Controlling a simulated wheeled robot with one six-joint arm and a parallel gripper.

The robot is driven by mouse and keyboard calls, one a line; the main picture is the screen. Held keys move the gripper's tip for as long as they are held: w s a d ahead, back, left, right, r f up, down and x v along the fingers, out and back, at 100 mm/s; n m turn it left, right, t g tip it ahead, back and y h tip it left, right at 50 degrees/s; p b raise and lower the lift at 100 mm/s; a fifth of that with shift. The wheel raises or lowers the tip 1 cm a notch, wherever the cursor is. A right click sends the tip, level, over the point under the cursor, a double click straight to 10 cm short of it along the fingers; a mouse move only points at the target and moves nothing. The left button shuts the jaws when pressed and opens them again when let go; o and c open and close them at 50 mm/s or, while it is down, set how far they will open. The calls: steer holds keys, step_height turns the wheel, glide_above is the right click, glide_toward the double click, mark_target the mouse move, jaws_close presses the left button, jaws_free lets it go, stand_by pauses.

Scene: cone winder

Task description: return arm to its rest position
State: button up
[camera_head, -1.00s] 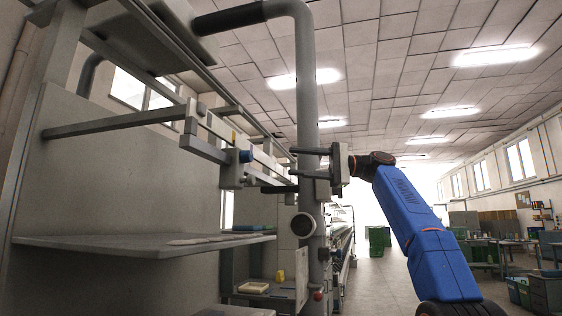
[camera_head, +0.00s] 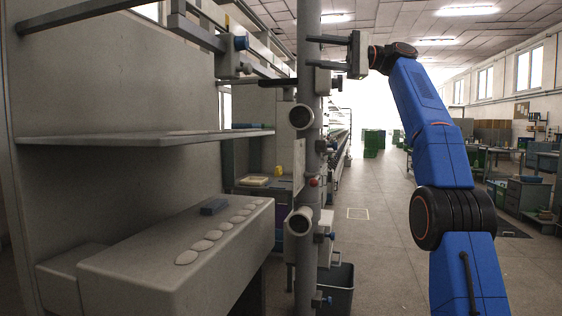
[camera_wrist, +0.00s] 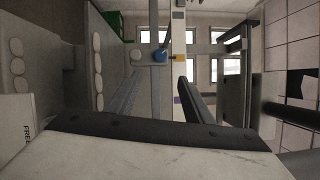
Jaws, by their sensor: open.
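My gripper (camera_head: 322,52) is at the end of my blue arm, upper middle of the head view. Its two fingers point left with a gap between them; it is open and I see nothing held. The fingers overlap the grey upright pole (camera_head: 308,90) in the picture; I cannot tell if they touch it. My arm rises from the lower right, bent at the top toward the machine.
The winder has a shelf (camera_head: 150,139) and a grey box with several pale discs (camera_head: 212,235) at left. Open floor (camera_head: 380,215) lies between the machine and my arm. Workbenches (camera_head: 525,200) stand at right.

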steer(key=shift+a, duration=0.1)
steer(key=s+f+m+t+h, duration=0.2)
steer(key=s+f+t+h, duration=0.25)
steer(key=f, duration=0.75)
steer(key=s+f+m+t+h, duration=0.3)
steer(key=s+f+h, duration=0.15)
steer(key=f, duration=0.75)
steer(key=s+d+f+n+h, duration=0.2)
steer(key=s+f, duration=0.8)
steer(key=f, duration=0.5)
steer(key=s+d+f+n+g+h, duration=0.1)
steer(key=s+d+f+h, duration=0.3)
steer(key=s+f, duration=0.7)
steer(key=s+d+f+n+g+h, duration=0.1)
steer(key=s+d+f+n+h, duration=0.2)
steer(key=f, duration=1.6)
steer(key=s+d, duration=0.4)
steer(key=s, duration=0.4)
steer(key=shift+h, duration=0.3)
steer(key=shift+a, duration=0.5)
